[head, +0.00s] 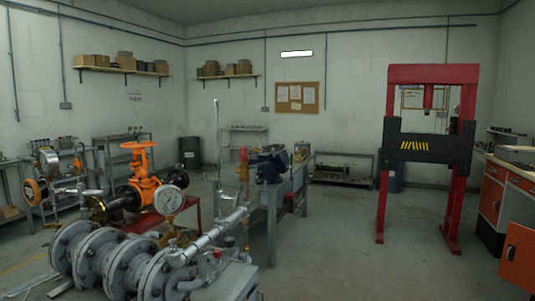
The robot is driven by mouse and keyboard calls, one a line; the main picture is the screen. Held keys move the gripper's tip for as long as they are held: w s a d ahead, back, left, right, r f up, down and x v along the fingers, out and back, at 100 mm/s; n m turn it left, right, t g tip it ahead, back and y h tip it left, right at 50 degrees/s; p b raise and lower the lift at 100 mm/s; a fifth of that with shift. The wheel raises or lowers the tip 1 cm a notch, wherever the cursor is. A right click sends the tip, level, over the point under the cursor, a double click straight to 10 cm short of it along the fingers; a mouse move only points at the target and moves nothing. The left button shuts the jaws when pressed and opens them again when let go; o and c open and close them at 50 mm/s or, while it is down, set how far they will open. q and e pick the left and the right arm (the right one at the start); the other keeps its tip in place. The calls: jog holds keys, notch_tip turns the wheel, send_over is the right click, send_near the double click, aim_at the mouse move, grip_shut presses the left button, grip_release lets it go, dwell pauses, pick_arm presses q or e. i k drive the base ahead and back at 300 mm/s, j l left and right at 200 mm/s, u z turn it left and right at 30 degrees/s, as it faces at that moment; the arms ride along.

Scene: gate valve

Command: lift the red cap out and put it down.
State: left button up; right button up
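A small red part (243,153) tops an upright brass-coloured fitting (243,172) near the middle of the head view. Another small red piece (218,254) shows low on the grey pipework. I cannot tell which of these is the red cap, or whether either sits in an opening. An orange gate valve (141,185) with an orange handwheel (138,147) stands on the left. Neither of my grippers is in view.
Grey flanged pipes (100,257) and a round gauge (169,200) fill the lower left. A workbench with a blue vise (270,165) stands behind. A red press frame (383,195) and orange drawer cabinet (491,190) are at right. The floor (350,245) between is clear.

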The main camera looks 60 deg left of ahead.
aim_at(243, 156)
jog(key=i+u, duration=0.7)
jog(key=i+l+u, duration=0.2)
jog(key=u, duration=0.15)
jog(key=i+u, duration=0.2)
jog(key=u, duration=0.2)
jog(key=i+u, duration=0.2)
jog(key=u, duration=0.25)
jog(key=i+l+u, duration=0.15)
jog(key=u, duration=0.25)
jog(key=i+l+u, duration=0.15)
jog(key=u, duration=0.25)
jog(key=i+l+u, duration=0.1)
jog(key=l+u, duration=0.3)
jog(key=i+j, duration=0.05)
jog(key=j, duration=0.05)
